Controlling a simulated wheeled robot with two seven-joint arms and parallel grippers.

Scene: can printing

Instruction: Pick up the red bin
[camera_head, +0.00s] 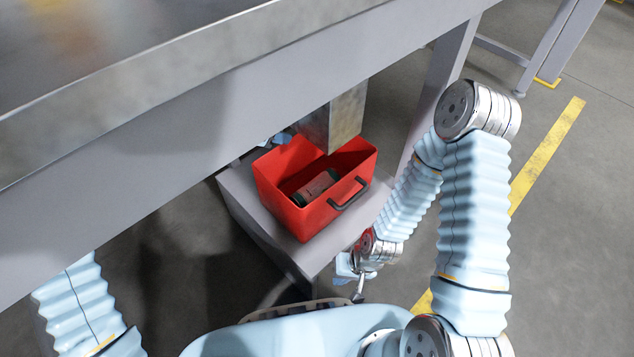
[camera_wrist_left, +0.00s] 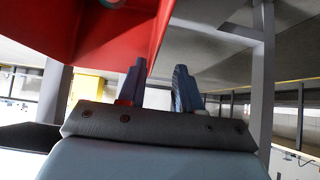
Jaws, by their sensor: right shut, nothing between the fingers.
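The red bin (camera_head: 317,218) stands upright on a low grey platform, with a dark handle on its near right side. A dark red can with dark ends (camera_head: 317,187) lies inside. A small pale-blue part of my left gripper (camera_head: 277,140) shows at the bin's far left rim; the table hides the rest. In the left wrist view, its two fingers (camera_wrist_left: 158,88) are apart, with the bin's red wall (camera_wrist_left: 110,35) close beside and above the left finger. I cannot tell whether the wall lies between them. My right gripper (camera_head: 359,289) is shut and empty, in front of the platform.
A large grey table (camera_head: 250,75) overhangs the bin's far side and my left arm. A metal box-like chute (camera_head: 335,120) hangs down over the bin's back. The grey platform (camera_head: 245,205) has little bare room around the bin. A table leg (camera_head: 440,75) stands at the right.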

